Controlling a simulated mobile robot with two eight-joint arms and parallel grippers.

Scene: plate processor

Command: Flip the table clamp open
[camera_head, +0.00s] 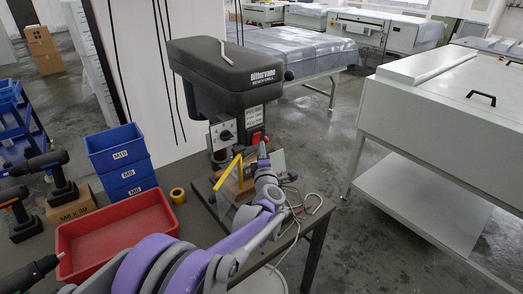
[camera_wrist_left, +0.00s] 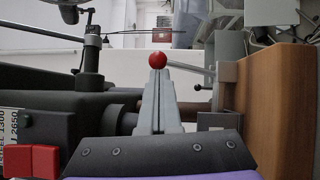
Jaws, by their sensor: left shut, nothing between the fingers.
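The bench drill (camera_head: 225,75) stands on a dark worktable, with a brown wooden block (camera_wrist_left: 280,110) at its base in the left wrist view. My left gripper (camera_head: 263,150) reaches in front of the drill, small and partly merged with it in the head view. In the wrist view its grey fingers (camera_wrist_left: 157,78) are shut and empty. A red ball knob (camera_wrist_left: 158,60) shows right at the fingertips, with a grey bar running from it toward the right. It may be the clamp's handle; whether the fingers touch it I cannot tell. My right gripper is not in view.
A white cabinet (camera_head: 440,125) stands to the right across a strip of open floor.

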